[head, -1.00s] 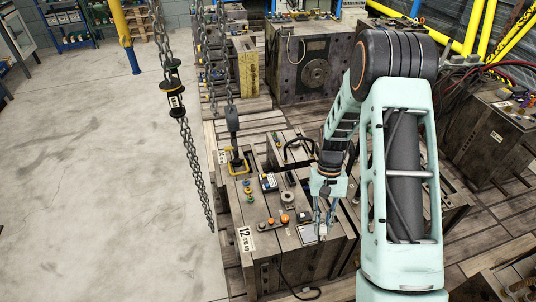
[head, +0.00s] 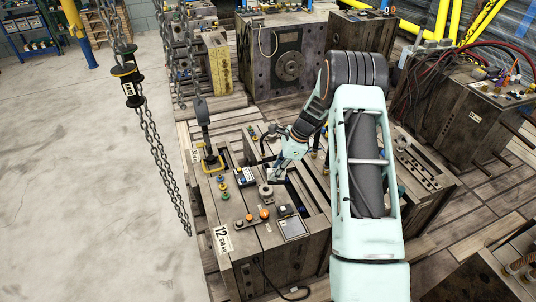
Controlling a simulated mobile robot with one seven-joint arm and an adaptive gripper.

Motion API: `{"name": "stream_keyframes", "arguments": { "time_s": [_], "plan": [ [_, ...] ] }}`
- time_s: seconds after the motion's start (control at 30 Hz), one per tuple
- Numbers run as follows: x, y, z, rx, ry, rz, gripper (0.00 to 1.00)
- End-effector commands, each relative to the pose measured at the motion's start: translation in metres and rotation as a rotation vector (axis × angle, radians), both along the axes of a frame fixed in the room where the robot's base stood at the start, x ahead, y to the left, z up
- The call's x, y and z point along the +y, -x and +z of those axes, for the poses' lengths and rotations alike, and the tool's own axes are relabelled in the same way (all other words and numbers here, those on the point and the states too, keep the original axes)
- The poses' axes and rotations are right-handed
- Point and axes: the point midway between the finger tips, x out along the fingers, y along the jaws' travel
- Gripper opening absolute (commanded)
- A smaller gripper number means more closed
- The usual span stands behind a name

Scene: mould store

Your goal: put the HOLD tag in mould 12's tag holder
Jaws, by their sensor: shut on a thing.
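Mould 12 is the large brown steel block at the front, with a white "12" label (head: 221,240) on its near left edge. My gripper (head: 277,174) is over the middle of its top, beyond the round ring (head: 265,191). It is shut on a small pale thing, which I take to be the HOLD tag; no lettering is readable. A flat grey framed plate (head: 293,227) lies on the mould's near right corner. It may be the tag holder, but I cannot tell for sure. My gripper is apart from this plate, farther back.
Another chain with a black-yellow block (head: 131,88) hangs left. Orange knobs (head: 264,214) and fittings rise from the top. The floor (head: 80,200) at left is clear.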

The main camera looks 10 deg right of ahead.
Motion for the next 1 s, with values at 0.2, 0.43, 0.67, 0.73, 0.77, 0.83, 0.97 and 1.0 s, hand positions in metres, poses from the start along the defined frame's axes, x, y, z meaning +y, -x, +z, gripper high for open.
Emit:
{"name": "stream_keyframes", "arguments": {
  "time_s": [0.2, 0.43, 0.67, 0.73, 0.77, 0.83, 0.97, 1.0],
  "plan": [
    [0.000, -0.043, -0.015, -0.002, 0.001, -0.358, 0.00],
    [0.001, -0.082, -0.021, -0.003, 0.001, -0.676, 0.00],
    [0.002, -0.114, -0.023, -0.003, 0.002, -0.942, 0.00],
    [0.002, -0.123, -0.024, -0.003, 0.003, -1.012, 0.00],
    [0.003, -0.126, -0.024, -0.003, 0.002, -1.039, 0.00],
    [0.003, -0.133, -0.024, -0.003, 0.001, -1.100, 0.00],
    [0.003, -0.143, -0.023, -0.002, 0.001, -1.181, 0.00],
    [0.003, -0.145, -0.023, -0.001, 0.001, -1.198, 0.00]
  ]
}}
